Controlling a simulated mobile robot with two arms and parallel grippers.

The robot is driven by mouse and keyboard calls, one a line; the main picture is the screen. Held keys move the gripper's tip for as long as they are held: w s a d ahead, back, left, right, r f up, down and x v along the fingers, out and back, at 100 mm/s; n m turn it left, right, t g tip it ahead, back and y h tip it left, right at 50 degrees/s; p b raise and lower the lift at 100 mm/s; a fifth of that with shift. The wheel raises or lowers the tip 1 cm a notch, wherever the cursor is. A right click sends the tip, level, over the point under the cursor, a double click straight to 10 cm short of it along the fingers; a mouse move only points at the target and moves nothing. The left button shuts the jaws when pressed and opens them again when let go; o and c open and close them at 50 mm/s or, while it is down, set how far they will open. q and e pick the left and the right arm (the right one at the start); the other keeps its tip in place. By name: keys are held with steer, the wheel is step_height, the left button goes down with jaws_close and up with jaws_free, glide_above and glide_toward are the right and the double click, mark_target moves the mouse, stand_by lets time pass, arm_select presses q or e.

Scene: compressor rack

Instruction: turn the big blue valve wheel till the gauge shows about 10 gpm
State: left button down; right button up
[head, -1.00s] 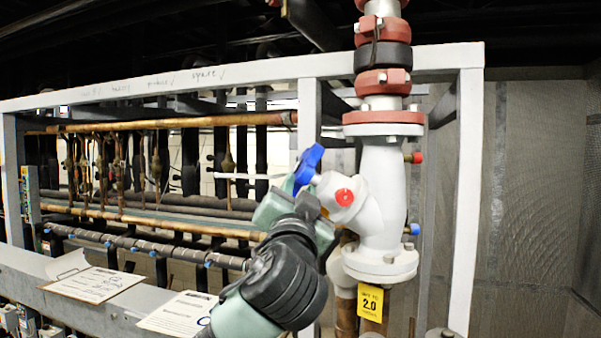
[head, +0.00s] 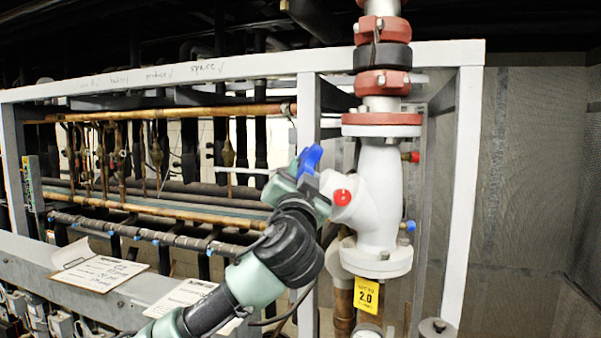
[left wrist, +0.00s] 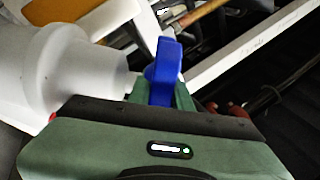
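The blue valve wheel (head: 309,158) is on the side branch of the white valve body (head: 379,195), seen nearly edge-on. My left gripper (head: 304,172) is at the wheel, its arm coming up from below. In the left wrist view the wheel's blue rim (left wrist: 163,72) stands between the two green fingers (left wrist: 162,95), which look closed on it. Part of the wheel is hidden by the gripper. I see no gauge reading clearly; a small round face at the bottom edge is cut off. My right gripper is out of view.
A yellow tag (head: 367,296) marked 2.0 hangs below the valve's lower flange. Paper sheets (head: 98,272) lie on the grey ledge at left. Copper pipes run behind.

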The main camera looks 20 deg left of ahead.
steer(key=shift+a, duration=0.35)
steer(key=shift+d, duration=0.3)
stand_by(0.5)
arm_select(q)
steer(key=c, duration=1.6)
jaws_free()
steer(key=shift+o, duration=0.2)
steer(key=shift+w, duration=0.1)
steer(key=b+v, duration=0.5)
steer(key=v, duration=0.2)
steer(key=shift+s+f, duration=0.15)
steer(key=shift+s, duration=0.25)
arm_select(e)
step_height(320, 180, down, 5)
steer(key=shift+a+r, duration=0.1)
arm_select(q)
steer(key=shift+f, duration=0.1)
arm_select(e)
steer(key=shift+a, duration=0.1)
